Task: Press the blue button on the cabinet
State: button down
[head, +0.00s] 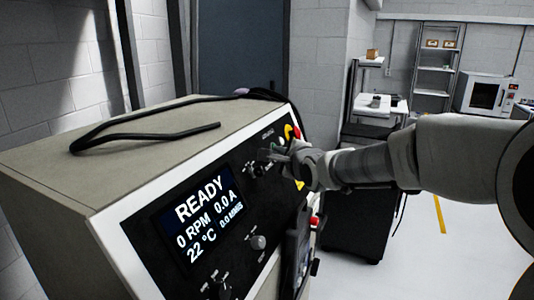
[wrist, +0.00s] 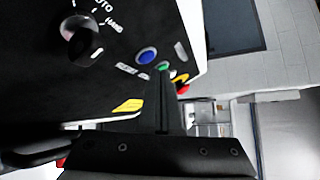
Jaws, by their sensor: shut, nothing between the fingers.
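The blue button (wrist: 148,54) is a round button on the black panel of the cabinet (head: 45,215), seen in the wrist view just up and left of my fingertips. I cannot make it out in the head view, where my gripper is near that part of the panel. My gripper (wrist: 163,75) is shut and empty, its fingers pointing toward the panel's button group. It shows in the head view (head: 272,153) at the panel's upper right. A green button (wrist: 164,67) shows right at the fingertips. I cannot tell whether the fingers touch anything.
A black rotary knob (wrist: 82,45) and a yellow label (wrist: 129,105) are on the panel. A red button (wrist: 183,89) is right of the fingers. A lit READY display (head: 203,217) is lower on the panel. A black cable (head: 130,130) lies on top of the cabinet.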

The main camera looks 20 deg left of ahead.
jog(key=d+p, duration=0.1)
jog(key=p, duration=0.1)
jog(key=d+r+p, duration=0.1)
jog(key=d+p, duration=0.1)
jog(key=d+r+p, duration=0.1)
jog(key=d, duration=0.1)
jog(key=shift+s+r+p, duration=0.25)
jog(key=shift+s+p, duration=0.1)
jog(key=shift+p, duration=0.05)
